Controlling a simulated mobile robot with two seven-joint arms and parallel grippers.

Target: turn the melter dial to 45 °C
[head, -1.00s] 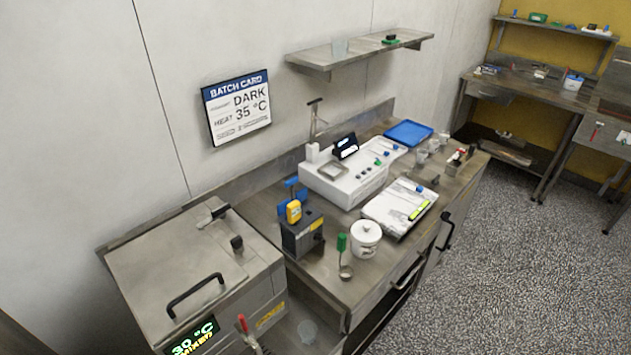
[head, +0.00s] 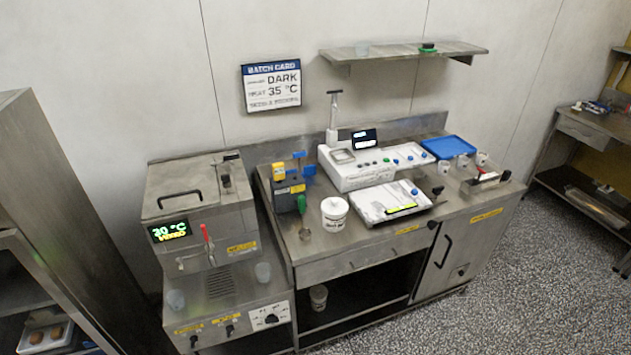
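The melter (head: 170,207) is a steel machine with a lidded top at the left of the counter. Its green display (head: 169,230) reads what looks like 30 °C, with a second line too small to read surely. A dial (head: 270,318) with a dark knob on a white scale plate sits low on the front, at the right. Its scale marks are too small to read. The batch card (head: 271,87) on the wall reads DARK and 35 °C. Neither of my grippers is in view.
A red-handled lever (head: 206,238) stands out from the melter's front above a ledge with clear cups. A steel counter (head: 320,243) with a white machine (head: 365,166) and a white tub (head: 334,213) is to the right. A rack (head: 45,243) stands at the left. Speckled floor is free at right.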

